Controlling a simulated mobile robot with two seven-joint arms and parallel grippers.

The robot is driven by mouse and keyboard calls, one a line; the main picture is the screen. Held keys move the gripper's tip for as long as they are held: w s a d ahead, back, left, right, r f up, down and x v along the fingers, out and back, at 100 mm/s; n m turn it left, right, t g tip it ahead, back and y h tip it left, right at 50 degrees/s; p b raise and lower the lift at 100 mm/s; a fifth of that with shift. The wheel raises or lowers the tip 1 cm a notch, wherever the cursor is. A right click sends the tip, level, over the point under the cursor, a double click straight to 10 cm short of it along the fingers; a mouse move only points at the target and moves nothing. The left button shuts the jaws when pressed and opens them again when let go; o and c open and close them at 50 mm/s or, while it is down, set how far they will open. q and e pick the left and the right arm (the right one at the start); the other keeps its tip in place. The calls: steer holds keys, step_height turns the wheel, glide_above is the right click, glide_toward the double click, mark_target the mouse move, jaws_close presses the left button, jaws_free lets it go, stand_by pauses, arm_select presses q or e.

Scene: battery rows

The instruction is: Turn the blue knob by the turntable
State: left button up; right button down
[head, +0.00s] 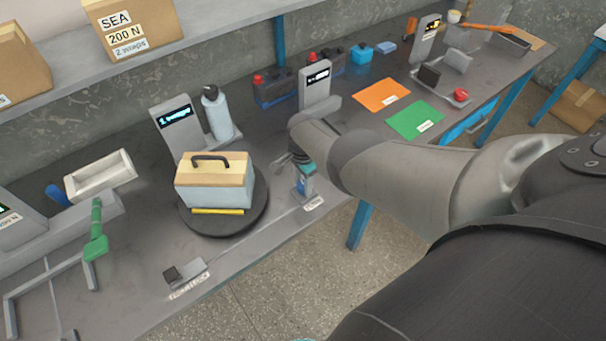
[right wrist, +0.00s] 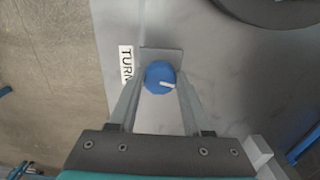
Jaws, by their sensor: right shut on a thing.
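The blue knob (right wrist: 158,74) has a white pointer mark and sits on a small grey plate in the right wrist view. My right gripper (right wrist: 160,82) is shut on it, with one finger on each side. The pointer points to the right in that view. In the head view my right gripper (head: 302,181) is at the knob (head: 302,188), to the right of the turntable; my arm partly hides it. The dark round turntable (head: 250,222) carries a box with a wooden lid and black handle (head: 214,185). My left gripper is not in view.
Behind the turntable stand a display (head: 176,127) and a grey bottle (head: 217,115). A green-handled part (head: 96,245) is at the left. Orange (head: 381,95) and green (head: 416,120) mats lie to the right. The bench's front edge is close to the knob.

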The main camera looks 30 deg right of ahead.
mark_target(303, 184)
steer(key=m, duration=0.4)
steer(key=shift+w+m, duration=0.1)
steer(key=shift+m, duration=2.5)
steer(key=shift+c, duration=1.7)
jaws_free()
step_height(303, 184, up, 15)
steer(key=p, duration=1)
steer(key=shift+r, duration=0.1)
